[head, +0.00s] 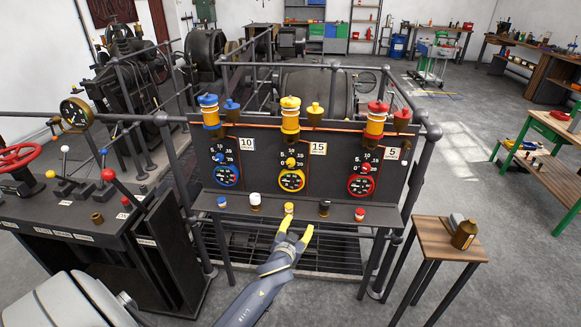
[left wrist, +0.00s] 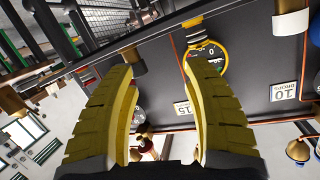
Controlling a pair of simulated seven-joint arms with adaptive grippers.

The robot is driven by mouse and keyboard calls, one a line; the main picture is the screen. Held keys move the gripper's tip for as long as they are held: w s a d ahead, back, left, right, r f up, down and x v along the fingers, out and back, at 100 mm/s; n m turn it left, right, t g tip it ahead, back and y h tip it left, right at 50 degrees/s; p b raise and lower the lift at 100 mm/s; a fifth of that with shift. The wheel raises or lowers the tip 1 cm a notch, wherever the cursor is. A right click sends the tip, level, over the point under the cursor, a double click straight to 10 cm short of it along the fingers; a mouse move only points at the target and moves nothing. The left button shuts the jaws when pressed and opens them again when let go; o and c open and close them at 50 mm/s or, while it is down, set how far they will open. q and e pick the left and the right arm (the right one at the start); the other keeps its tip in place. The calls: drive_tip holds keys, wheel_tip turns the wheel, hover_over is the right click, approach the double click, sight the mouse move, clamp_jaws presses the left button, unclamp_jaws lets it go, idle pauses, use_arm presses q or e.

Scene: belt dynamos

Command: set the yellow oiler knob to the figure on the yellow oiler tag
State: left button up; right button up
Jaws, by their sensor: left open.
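The yellow oiler knob (head: 290,162) sits on the dark upright panel, ringed by figures including 5 and 10. Its pointing is too small to read. The yellow oiler tag (head: 318,148), up and right of the knob, reads 15; the tag also shows in the left wrist view (left wrist: 182,107). A yellow-rimmed dial (head: 291,181) is just below the knob. My left gripper (head: 296,227) is open and empty, in front of the shelf and below the knob, apart from it. In the left wrist view its two fingers (left wrist: 156,66) are spread before the panel; the knob cannot be made out there.
A blue oiler with tag 10 (head: 247,144) is on the left, a red one with tag 5 (head: 392,153) on the right. Several small capped pieces, one yellow-capped (head: 289,208), line the shelf. Railings (head: 425,165) flank the panel. A wooden stand (head: 441,246) is at right.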

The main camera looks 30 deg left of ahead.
sight(290, 164)
use_arm(q)
drive_tip(key=s+a+r+n+t+y, duration=0.25)
drive_tip(key=r+n, duration=0.25)
drive_tip(key=r, duration=1.1)
drive_tip(key=shift+n+g+y, duration=0.45)
drive_tip(key=shift+n+y, duration=0.1)
drive_tip(key=shift+n, duration=0.05)
drive_tip(key=x, duration=1.1)
drive_tip(key=a+x, duration=0.1)
drive_tip(key=x, duration=0.5)
drive_tip(key=shift+s+f, duration=0.15)
drive_tip(key=shift+s, duration=0.15)
clamp_jaws()
